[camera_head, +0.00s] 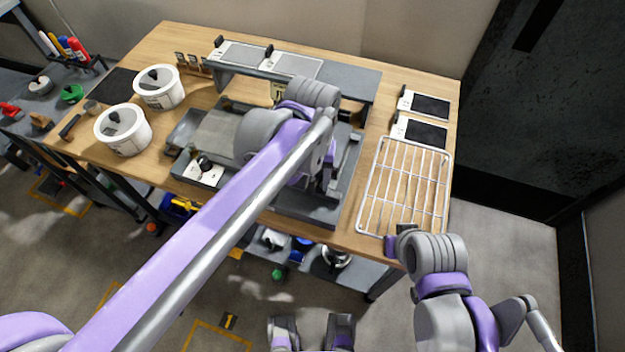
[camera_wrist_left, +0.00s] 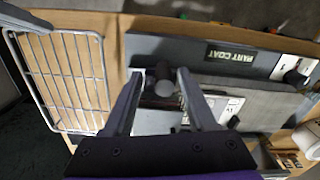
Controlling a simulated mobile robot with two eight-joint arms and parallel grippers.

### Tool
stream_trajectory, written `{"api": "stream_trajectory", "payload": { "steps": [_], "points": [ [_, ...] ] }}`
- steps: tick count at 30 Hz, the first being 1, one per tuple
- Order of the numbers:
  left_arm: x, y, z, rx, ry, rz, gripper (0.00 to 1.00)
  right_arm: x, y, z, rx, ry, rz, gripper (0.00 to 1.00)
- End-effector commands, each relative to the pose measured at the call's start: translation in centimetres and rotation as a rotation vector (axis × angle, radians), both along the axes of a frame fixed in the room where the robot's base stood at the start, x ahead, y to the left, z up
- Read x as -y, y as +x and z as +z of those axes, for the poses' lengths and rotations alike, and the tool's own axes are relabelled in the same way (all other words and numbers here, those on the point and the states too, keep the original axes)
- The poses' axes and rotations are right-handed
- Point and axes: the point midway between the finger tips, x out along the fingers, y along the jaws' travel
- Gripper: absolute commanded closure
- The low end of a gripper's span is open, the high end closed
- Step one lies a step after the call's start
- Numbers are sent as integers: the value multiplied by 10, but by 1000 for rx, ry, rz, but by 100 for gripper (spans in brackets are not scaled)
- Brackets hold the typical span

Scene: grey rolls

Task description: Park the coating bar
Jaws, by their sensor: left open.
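My left gripper (camera_head: 327,182) is over the right end of the grey coating machine (camera_head: 345,170). In the left wrist view its two fingers are open (camera_wrist_left: 160,78). A dark piece with a round grey end (camera_wrist_left: 164,88), perhaps the coating bar, shows between them; I cannot tell whether either finger touches it. The machine's label plate (camera_wrist_left: 231,57) shows in that view. My left arm hides much of the machine in the head view. My right gripper (camera_head: 391,245) is at the table's front right edge, mostly hidden by its own wrist.
A wire rack (camera_head: 405,190) lies on the table's right, with two dark-faced panels (camera_head: 425,105) (camera_head: 420,131) behind it. A grey raised shelf (camera_head: 345,80) stands behind the machine.

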Motion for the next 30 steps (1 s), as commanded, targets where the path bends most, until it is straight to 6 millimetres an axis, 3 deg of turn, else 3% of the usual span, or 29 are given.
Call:
{"api": "stream_trajectory", "payload": {
  "steps": [9,15,30],
  "points": [
    [1,0,65,0,-1,-2,43,0,2,7,3,0,0,100],
    [1,0,91,0,-1,-2,43,0,2,9,4,0,0,100],
    [1,-1,97,0,-1,-1,43,0,2,9,4,0,0,100]
  ]
}}
